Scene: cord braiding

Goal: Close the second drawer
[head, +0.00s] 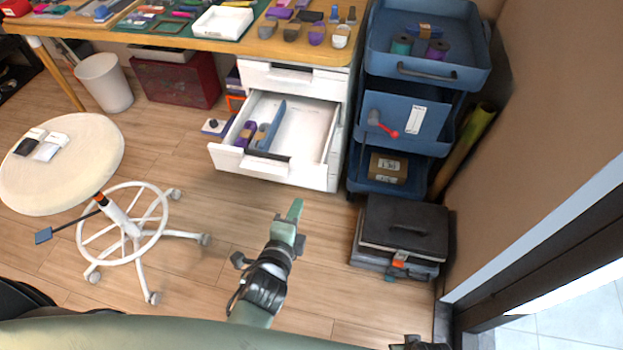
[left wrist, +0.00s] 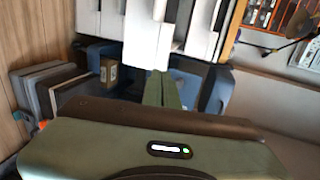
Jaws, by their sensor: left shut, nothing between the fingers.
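The white drawer unit (head: 293,76) stands under the desk. Its second drawer (head: 318,160) is pulled out, below a top drawer that looks shut. Inside the open drawer lie a long blue piece (head: 270,128) and small purple and brown items at its left. My left gripper (head: 295,210) is shut and empty, in the air in front of the drawer and apart from it, its fingers pointing toward the unit. The shut green fingers also show in the left wrist view (left wrist: 162,88), with white drawer fronts beyond them. My right gripper's fingers are not seen.
A blue trolley (head: 425,72) stands right of the drawer unit, with dark cases (head: 403,228) on the floor before it. A round white stool (head: 62,165) stands at left. A white bin (head: 104,82) and red box (head: 178,82) are under the desk. Floor before the drawer is clear.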

